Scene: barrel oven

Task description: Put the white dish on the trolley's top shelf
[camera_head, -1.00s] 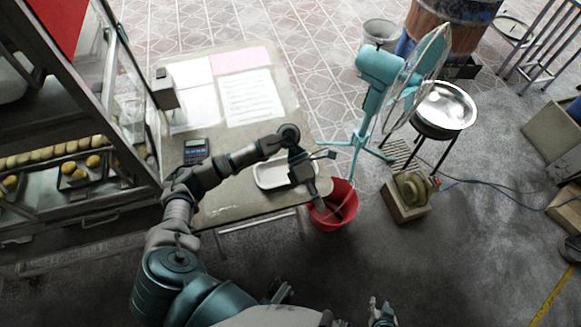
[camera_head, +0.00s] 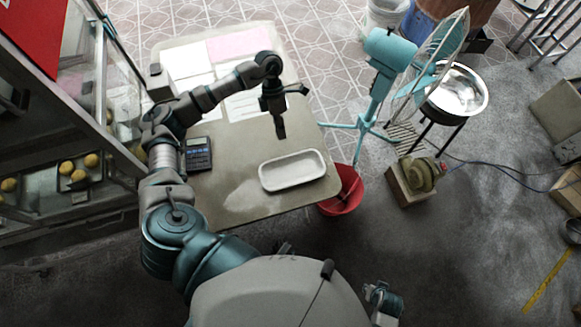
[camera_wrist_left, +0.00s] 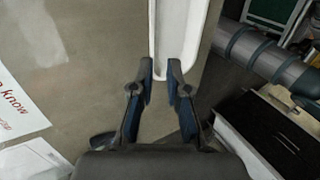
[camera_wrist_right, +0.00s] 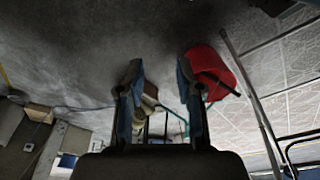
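The white dish (camera_head: 292,170), a shallow oblong with rounded corners, lies on the near right part of the tan tabletop (camera_head: 225,180). My left gripper (camera_head: 280,134) hangs above the table, beyond the dish and apart from it in the head view. In the left wrist view its fingers (camera_wrist_left: 161,68) are parted and empty, and the dish (camera_wrist_left: 172,40) shows past the fingertips. My right gripper (camera_head: 381,298) is low at the bottom right, away from the table. Its fingers (camera_wrist_right: 158,78) are parted with nothing held. I cannot identify a trolley for certain.
A glass cabinet with buns (camera_head: 78,172) stands left of the table. Papers (camera_head: 240,42) and a calculator (camera_head: 197,153) lie on the tabletop. A red bucket (camera_head: 342,193), teal fan (camera_head: 385,70) and steel bowl (camera_head: 458,92) stand to the right.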

